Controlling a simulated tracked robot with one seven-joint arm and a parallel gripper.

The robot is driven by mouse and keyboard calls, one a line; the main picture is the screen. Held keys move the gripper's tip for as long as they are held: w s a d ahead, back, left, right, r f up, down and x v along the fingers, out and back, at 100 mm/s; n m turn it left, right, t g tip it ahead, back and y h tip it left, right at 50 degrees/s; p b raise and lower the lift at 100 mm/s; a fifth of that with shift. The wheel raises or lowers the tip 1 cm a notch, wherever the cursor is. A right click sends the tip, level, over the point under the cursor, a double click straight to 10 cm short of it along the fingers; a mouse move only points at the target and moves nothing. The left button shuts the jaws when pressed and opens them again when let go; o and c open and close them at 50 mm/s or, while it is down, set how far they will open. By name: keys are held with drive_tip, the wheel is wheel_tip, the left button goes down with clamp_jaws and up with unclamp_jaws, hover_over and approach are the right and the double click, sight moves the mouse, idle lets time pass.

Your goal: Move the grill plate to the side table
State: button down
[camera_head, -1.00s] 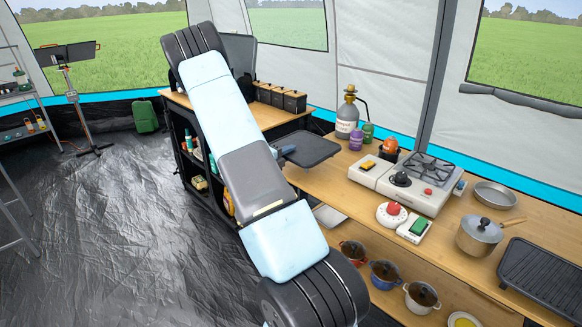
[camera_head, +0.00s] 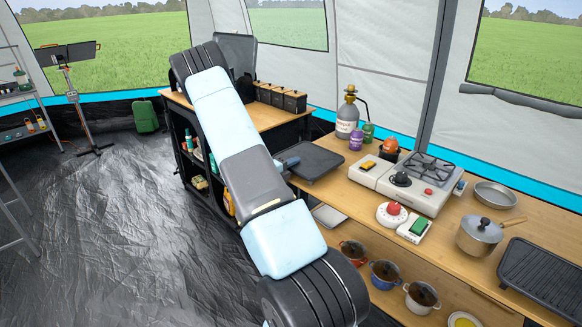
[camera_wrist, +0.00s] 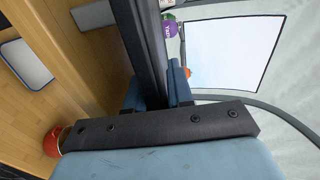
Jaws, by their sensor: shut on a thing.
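The dark flat grill plate (camera_head: 318,160) is at the left end of the wooden counter (camera_head: 345,195), beside the stove. My gripper (camera_head: 288,163) is shut on its left edge. In the wrist view my gripper (camera_wrist: 158,92) has its blue fingers on both sides of the plate (camera_wrist: 148,45), which shows edge-on as a dark band. I cannot tell whether the plate touches the counter or hangs just above it.
A white stove (camera_head: 415,182), gas bottle (camera_head: 347,117), red button (camera_head: 394,209), saucepan (camera_head: 479,236) and a ribbed black plate (camera_head: 543,275) stand on the counter. Several lidded pots (camera_head: 385,274) sit on the shelf below. The floor at left is mostly clear.

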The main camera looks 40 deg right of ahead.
drive_tip(key=c, duration=1)
unclamp_jaws()
drive_tip(key=shift+a+r, duration=0.1)
